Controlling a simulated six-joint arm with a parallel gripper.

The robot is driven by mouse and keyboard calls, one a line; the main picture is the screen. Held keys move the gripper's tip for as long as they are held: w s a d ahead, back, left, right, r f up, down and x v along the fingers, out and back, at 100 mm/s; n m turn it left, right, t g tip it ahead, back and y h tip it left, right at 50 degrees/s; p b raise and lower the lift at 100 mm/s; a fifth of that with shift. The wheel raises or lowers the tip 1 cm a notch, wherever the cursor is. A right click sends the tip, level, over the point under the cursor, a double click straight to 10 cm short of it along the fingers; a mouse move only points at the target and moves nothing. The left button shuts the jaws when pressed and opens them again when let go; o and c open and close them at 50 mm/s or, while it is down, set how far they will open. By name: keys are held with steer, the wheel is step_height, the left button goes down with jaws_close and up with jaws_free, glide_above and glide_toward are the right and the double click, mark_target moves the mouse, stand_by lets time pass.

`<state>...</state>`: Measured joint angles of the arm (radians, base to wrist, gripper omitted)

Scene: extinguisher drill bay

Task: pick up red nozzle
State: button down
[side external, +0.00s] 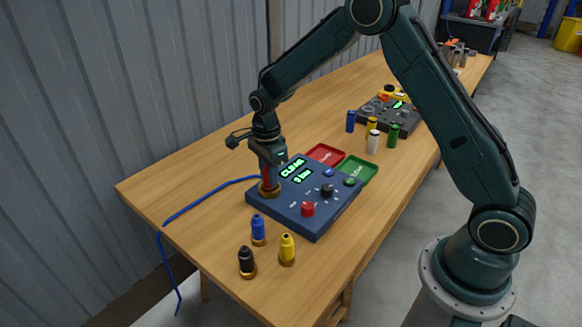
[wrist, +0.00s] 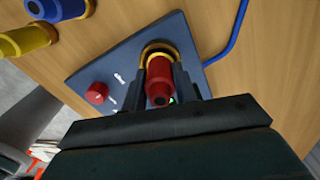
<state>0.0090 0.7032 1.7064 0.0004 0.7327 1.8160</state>
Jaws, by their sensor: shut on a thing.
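The red nozzle (side external: 266,174) with a brass collar is upright at the left corner of the blue control panel (side external: 316,226). My gripper (side external: 268,172) points down with its fingers on either side of the nozzle, shut on it. In the wrist view the red nozzle (wrist: 159,84) sits between the two dark fingers of my gripper (wrist: 163,88), with its brass collar beyond them over the panel (wrist: 128,68). I cannot tell whether the collar touches the panel.
Blue (side external: 258,229), yellow (side external: 286,248) and black (side external: 246,262) nozzles stand in front of the panel. A blue cable (side external: 205,194) runs off the table's left edge. Red (side external: 325,154) and green (side external: 357,171) trays lie behind.

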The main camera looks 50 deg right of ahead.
step_height(320, 180, up, 20)
stand_by(0.6)
stand_by(0.5)
